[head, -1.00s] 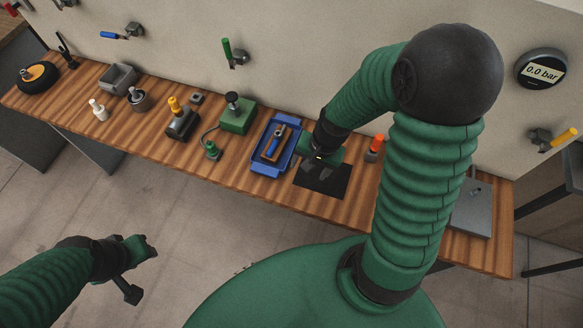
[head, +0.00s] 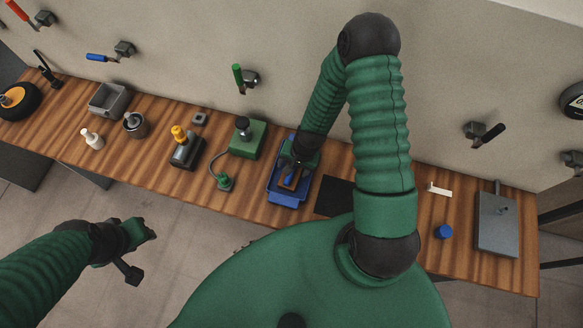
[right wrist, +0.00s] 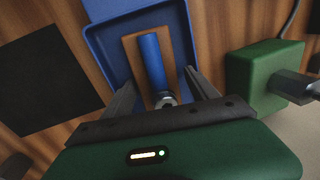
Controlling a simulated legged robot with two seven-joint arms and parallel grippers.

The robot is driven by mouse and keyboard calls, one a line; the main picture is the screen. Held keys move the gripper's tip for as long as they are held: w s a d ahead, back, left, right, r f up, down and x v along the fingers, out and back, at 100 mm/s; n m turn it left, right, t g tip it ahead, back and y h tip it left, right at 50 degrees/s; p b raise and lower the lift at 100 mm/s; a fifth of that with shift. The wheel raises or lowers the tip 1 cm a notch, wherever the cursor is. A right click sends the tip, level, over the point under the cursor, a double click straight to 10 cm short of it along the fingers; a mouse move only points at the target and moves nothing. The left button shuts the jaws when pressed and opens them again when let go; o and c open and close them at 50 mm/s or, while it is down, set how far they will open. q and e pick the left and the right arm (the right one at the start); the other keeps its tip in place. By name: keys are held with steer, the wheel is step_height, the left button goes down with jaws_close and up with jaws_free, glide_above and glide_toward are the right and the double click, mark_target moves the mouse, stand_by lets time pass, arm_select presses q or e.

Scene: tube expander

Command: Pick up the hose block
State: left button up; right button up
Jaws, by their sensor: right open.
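The hose block appears to be the brown block (head: 288,181) with a blue hose piece on it, lying in the blue tray (head: 288,200). In the right wrist view the brown block (right wrist: 134,60) carries the blue cylinder (right wrist: 152,62) with a metal fitting at its near end. My right gripper (right wrist: 160,80) is open over the tray, one finger on each side of the block, and I cannot tell whether they touch it. In the head view my right gripper (head: 297,164) hides part of the block. My left gripper (head: 138,245) hangs away from the bench at lower left; its opening is unclear.
A green box (head: 248,138) with a cable stands just left of the tray. A black mat (head: 334,197) lies flat to its right. A blue cap (head: 443,231) and a grey plate (head: 497,224) sit farther right. Wall-mounted handles hang behind the bench.

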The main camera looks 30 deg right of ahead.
steer(key=shift+w+d+f, duration=0.1)
steer(key=shift+w+f, duration=0.05)
steer(key=shift+w, duration=0.1)
steer(key=shift+d, duration=0.15)
steer(key=shift+s+d, duration=0.35)
steer(key=shift+s, duration=0.05)
steer(key=c, duration=0.7)
steer(key=shift+w+a, duration=0.2)
steer(key=shift+a, duration=0.15)
jaws_close()
steer(key=shift+d+r, duration=0.1)
steer(key=shift+r, duration=0.1)
